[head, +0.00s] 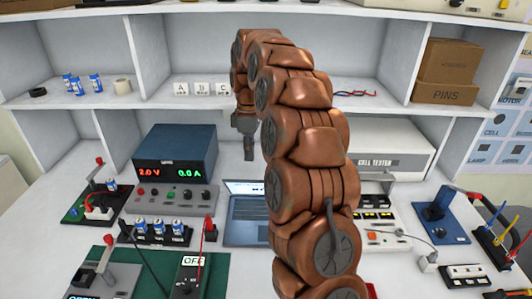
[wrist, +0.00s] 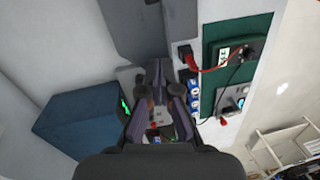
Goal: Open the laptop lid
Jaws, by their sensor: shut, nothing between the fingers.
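The laptop (head: 246,212) stands on the bench in the middle of the head view, keyboard toward me. Its lid (head: 241,187) is raised, with a lit screen strip showing behind the keyboard. My arm hides the laptop's right part. My gripper (head: 249,155) hangs pointing down, above and behind the laptop in the head view, apart from it. In the wrist view my gripper (wrist: 157,68) is shut and empty. Grey panels at the top there look like the laptop (wrist: 181,22) and its lid (wrist: 136,30), partly cut off by the frame.
A blue power supply (head: 176,153) and a grey control panel (head: 172,198) stand left of the laptop. A battery holder (head: 155,234) and a green mat (head: 216,276) lie in front. A cell tester (head: 385,145) stands behind at right. A shelf (head: 150,100) runs above the bench.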

